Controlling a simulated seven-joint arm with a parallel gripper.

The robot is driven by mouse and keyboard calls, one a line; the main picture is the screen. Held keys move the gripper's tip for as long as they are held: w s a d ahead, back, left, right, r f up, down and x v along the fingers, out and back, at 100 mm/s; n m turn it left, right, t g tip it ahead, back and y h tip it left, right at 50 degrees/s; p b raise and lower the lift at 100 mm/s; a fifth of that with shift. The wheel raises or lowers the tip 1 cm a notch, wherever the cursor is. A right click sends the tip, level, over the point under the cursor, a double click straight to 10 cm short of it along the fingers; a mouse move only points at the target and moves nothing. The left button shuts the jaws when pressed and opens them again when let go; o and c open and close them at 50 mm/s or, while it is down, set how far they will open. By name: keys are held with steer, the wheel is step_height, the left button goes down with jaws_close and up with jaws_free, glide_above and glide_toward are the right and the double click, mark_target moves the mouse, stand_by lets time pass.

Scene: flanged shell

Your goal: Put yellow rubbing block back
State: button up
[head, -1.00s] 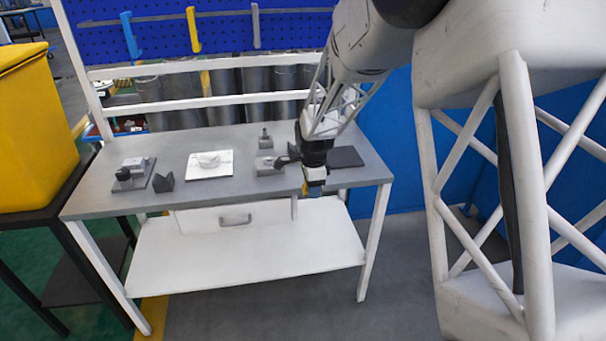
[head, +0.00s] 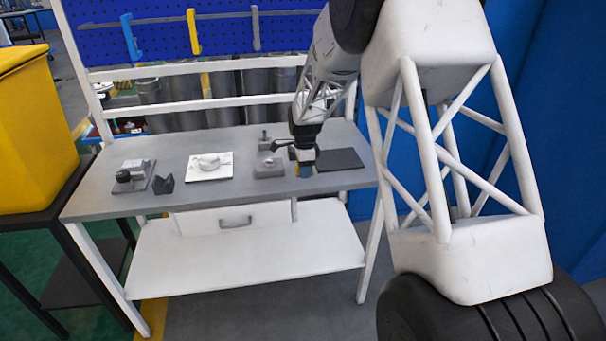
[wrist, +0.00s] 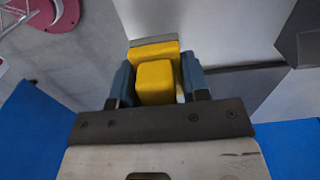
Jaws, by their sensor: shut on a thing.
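The yellow rubbing block (wrist: 155,82) sits between the two blue-grey fingers of my gripper (wrist: 157,85) in the wrist view. The gripper is shut on it. In the head view my gripper (head: 303,168) is over the right part of the grey workbench (head: 230,196), between a grey block and a dark mat. The yellow block is only a small patch at the fingers there, mostly hidden. I cannot tell whether it touches the bench top.
The dark mat (head: 340,159) lies right of my gripper. A grey block (head: 268,168) stands just left. A white plate with a pale shell part (head: 209,165) lies mid-bench. A clamp-like fixture (head: 133,175) and a dark V-shaped block (head: 163,185) stand at the left.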

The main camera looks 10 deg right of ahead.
steer(key=shift+w+f, duration=0.1)
steer(key=shift+w, duration=1)
steer(key=shift+f, duration=1.75)
steer(key=shift+f, duration=0.4)
